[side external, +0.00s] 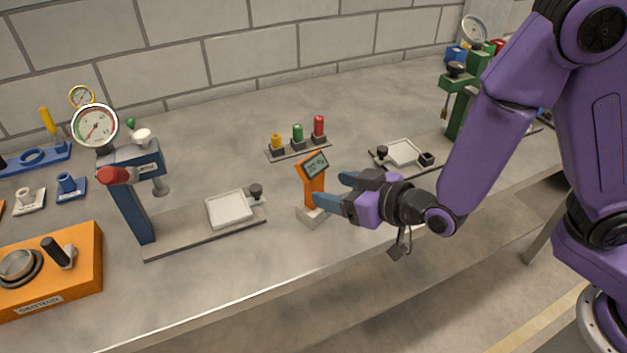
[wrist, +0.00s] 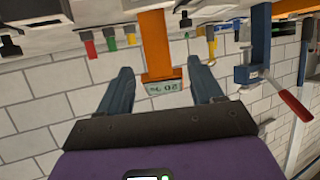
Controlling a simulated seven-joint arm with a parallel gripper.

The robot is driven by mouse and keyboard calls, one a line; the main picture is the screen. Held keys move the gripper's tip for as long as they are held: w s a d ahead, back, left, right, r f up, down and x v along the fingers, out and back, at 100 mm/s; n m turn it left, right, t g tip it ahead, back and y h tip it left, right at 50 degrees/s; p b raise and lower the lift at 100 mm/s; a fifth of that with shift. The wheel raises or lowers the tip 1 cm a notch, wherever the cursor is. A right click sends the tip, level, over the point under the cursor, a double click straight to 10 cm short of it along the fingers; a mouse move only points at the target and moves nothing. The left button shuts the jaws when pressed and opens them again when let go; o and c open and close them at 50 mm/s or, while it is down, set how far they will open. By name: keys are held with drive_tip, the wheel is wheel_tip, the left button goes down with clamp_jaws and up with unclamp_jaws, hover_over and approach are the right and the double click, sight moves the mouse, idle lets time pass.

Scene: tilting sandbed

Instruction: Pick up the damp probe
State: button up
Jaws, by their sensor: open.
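The damp probe (side external: 314,188) is an orange handheld meter with a grey display. It stands upright in a small pale block (side external: 312,214) near the bench's front edge. My gripper (side external: 329,187) is open and level, coming from the right, with its blue-grey fingertips close beside the probe. In the wrist view, which looks upside down, the orange probe body (wrist: 157,45) and its display show in the gap between the two open fingers (wrist: 160,78). I cannot tell whether either finger touches it.
A blue press with a gauge (side external: 137,180) and white plate stands left; an orange box (side external: 75,262) is farther left. Yellow, green and red knobs (side external: 298,146) stand behind the probe. A second plate (side external: 404,151) and green press (side external: 460,103) are right.

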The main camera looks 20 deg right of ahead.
sight(306, 173)
drive_tip(key=shift+x, duration=4.35)
drive_tip(key=shift+r, duration=0.2)
drive_tip(key=c, duration=1)
drive_tip(key=shift+o, duration=0.2)
drive_tip(key=shift+w+r, duration=0.1)
drive_tip(key=shift+r, duration=0.7)
drive_tip(key=shift+s+d+r, duration=3.85)
drive_tip(key=shift+s+r, duration=1.9)
drive_tip(key=shift+s, duration=0.1)
wheel_tip(306, 173, up, 10)
